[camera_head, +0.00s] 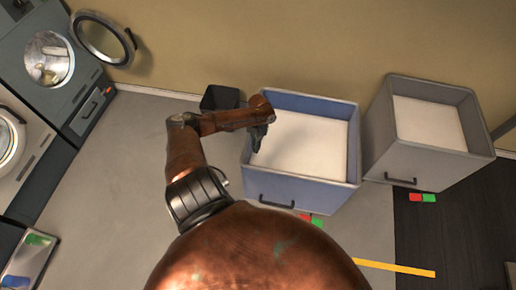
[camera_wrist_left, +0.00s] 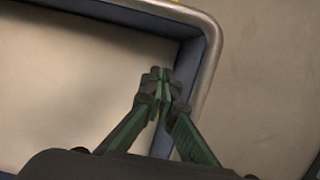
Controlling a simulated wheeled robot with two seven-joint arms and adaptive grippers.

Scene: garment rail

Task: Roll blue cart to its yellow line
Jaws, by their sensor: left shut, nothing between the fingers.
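The blue cart (camera_head: 285,188) is an open box with a pale inside and a dark front handle (camera_head: 277,204). It stands near the back wall in the head view. The yellow line (camera_head: 402,268) lies on the floor in front of it and to the right; my body may hide its left end. My left gripper (camera_head: 257,146) is shut and empty, over the cart's left side by the rim. In the left wrist view the closed fingers (camera_wrist_left: 163,80) are close to a corner of the cart's rim (camera_wrist_left: 211,65); contact is unclear. My right gripper is not in view.
A grey cart (camera_head: 425,172) stands close to the blue cart's right. Red and green blocks (camera_head: 422,198) lie before each cart. A black bin (camera_head: 220,98) stands behind left. Front-loading machines (camera_head: 60,75) line the left. The floor (camera_head: 110,180) between is clear.

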